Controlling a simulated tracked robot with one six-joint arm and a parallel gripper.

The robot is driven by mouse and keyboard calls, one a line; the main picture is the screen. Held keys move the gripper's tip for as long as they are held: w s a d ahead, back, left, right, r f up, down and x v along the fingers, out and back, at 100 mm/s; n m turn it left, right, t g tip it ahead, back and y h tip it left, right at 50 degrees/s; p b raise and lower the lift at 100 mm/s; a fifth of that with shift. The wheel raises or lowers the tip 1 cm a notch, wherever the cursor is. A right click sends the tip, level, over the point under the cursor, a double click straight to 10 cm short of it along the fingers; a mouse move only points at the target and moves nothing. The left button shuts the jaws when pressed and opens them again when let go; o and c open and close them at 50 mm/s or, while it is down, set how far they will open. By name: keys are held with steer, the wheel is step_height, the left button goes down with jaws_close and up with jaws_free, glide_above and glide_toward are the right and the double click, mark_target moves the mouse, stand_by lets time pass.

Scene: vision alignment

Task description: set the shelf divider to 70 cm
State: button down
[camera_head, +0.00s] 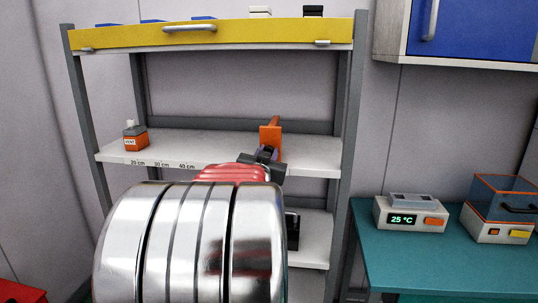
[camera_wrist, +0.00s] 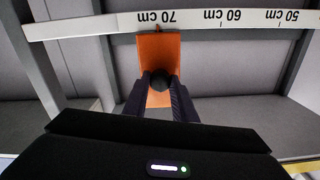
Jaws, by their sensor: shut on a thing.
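The orange shelf divider (camera_head: 270,138) stands on the middle shelf (camera_head: 190,148), right of its centre. In the wrist view the divider (camera_wrist: 158,50) has a dark round knob (camera_wrist: 158,84) on its face. The shelf-edge scale (camera_wrist: 190,19) appears upside down there, with 70 cm, 60 cm and 50 cm readable. The divider's small pointed tip is directly by the 70 cm label. My gripper (camera_wrist: 158,90) is shut on the divider's knob, one finger on each side. In the head view my gripper (camera_head: 262,156) is at the divider's front, and my arm hides part of the scale.
An orange and white bottle (camera_head: 135,136) stands at the shelf's left. A yellow-fronted top shelf (camera_head: 120,37) is above, and grey posts frame the rack. A teal table (camera_head: 385,255) with a 25 °C device (camera_head: 409,213) and a lidded box (camera_head: 500,209) is at right.

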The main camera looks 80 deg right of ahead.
steer(key=shift+s+f, duration=0.15)
steer(key=shift+s, duration=0.15)
steer(key=c, duration=1.5)
jaws_free()
steer(key=shift+o, duration=0.2)
steer(key=s+a, duration=0.1)
steer(key=a, duration=1.2)
steer(key=shift+a, duration=0.4)
